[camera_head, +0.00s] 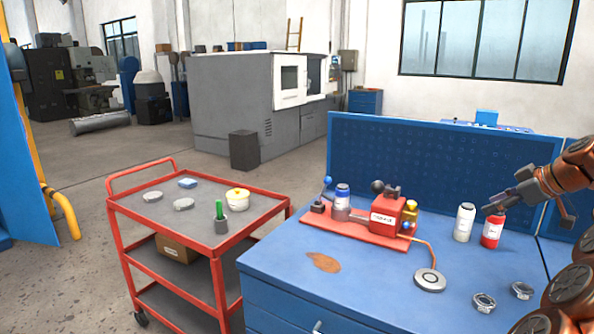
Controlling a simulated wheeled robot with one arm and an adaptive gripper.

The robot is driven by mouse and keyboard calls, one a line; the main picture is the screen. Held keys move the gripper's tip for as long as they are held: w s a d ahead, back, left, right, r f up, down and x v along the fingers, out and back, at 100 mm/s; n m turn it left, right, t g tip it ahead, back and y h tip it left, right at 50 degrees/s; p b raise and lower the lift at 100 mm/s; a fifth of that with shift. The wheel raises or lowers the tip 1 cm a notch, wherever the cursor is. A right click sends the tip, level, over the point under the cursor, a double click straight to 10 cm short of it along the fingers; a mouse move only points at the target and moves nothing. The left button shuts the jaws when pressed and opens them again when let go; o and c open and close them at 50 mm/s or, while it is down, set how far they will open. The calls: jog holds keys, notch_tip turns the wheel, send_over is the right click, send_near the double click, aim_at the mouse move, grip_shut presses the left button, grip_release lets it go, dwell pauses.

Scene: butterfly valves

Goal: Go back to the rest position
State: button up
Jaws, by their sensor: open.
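My gripper (494,201) is at the right, at the end of my orange and dark arm, pointing left. It is open and looks empty. It appears just over or in front of the top of a red bottle with a white label (492,230); I cannot tell the exact gap. A white bottle (464,222) stands to the left of it. Two small metal rings, which look like valve bodies, lie on the blue workbench (370,292): one ring (484,303) at the front and another ring (522,290) to its right.
A red base plate (350,228) carries a red box (388,217) and fittings, with a hose to a round grey disc (430,281). A blue perforated panel (430,160) stands behind. A red cart (165,215) is on the left, with open floor beyond.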

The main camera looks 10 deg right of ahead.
jog(key=a+g+y+p, duration=0.2)
jog(key=a+g+p, duration=0.15)
jog(key=a, duration=2.35)
jog(key=s+a+f+m+g+h+p, duration=0.1)
jog(key=s+a+f+m+g, duration=0.2)
jog(key=s+a, duration=0.7)
jog(key=s+a+f+m+g+h+p, duration=0.1)
jog(key=s+f, duration=0.3)
jog(key=s, duration=0.7)
jog(key=s+a+f+m+g+h+p, duration=0.2)
jog(key=s+f, duration=0.3)
jog(key=s, duration=0.5)
jog(key=shift+s+a+g+h, duration=0.4)
jog(key=shift+a+g, duration=0.15)
jog(key=shift+a, duration=0.1)
